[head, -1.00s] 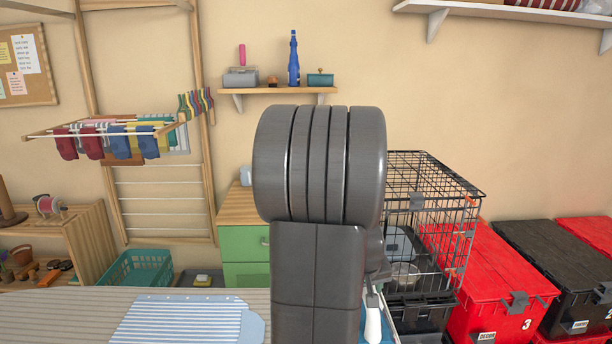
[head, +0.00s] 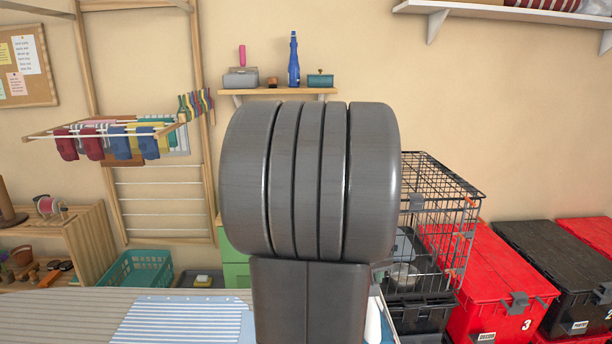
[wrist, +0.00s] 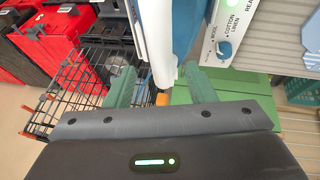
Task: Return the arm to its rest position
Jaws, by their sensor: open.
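My dark grey arm fills the middle of the head view, where my gripper is hidden. In the wrist view my gripper (wrist: 159,77) shows two green fingers spread apart, with nothing clamped between them. A white and blue object (wrist: 153,35), perhaps an iron, lies beyond the fingertips in line with the gap. The fingers look apart from it, but the distance is hard to tell. A panel with a blue dial (wrist: 224,48) and fabric labels is right of it. A white part (head: 373,322) shows beside my arm in the head view.
A striped ironing surface (head: 60,318) with blue-striped cloth (head: 180,322) lies front left. A black wire crate (head: 440,215) stands right of my arm, with red and black totes (head: 495,275) beyond. A wall shelf (head: 275,91) and drying rack (head: 100,130) are behind.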

